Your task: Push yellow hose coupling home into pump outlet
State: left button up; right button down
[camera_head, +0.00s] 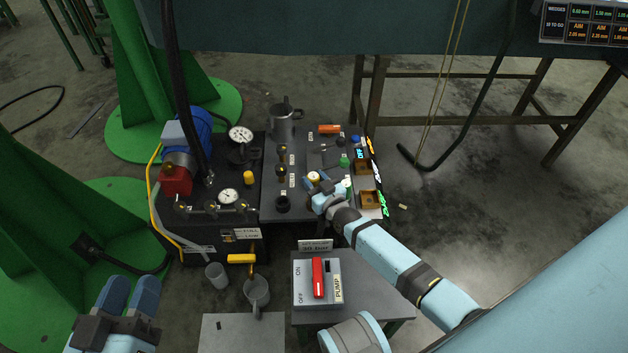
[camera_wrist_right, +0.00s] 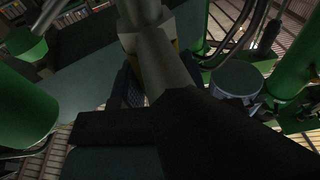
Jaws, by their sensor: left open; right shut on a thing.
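My right gripper (camera_head: 322,189) reaches over the dark panel from the lower right. It is shut on a small part with a pale yellow round top (camera_head: 313,177). In the right wrist view, a grey cylindrical part (camera_wrist_right: 155,55) with a little yellow beside it stands at the dark fingers. A short yellow cylinder (camera_head: 248,180) sits on the black pump unit (camera_head: 190,240), left of that gripper and apart from it. I cannot tell which yellow piece is the hose coupling, nor pick out the pump outlet. My left gripper (camera_head: 131,296) is open and empty at the lower left.
A blue and red pump motor (camera_head: 187,135), gauges and a yellow hose (camera_head: 153,190) are at the left. A red-levered switch box (camera_head: 317,282) and grey cups (camera_head: 257,291) are in front.

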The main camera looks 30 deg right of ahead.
jog(key=shift+r+p, duration=0.1)
jog(key=shift+p, duration=0.45)
dwell(1.1)
jog(key=shift+f+b, duration=1.4)
jog(key=shift+f, duration=0.6)
jog(key=c, duration=0.6)
grip_release()
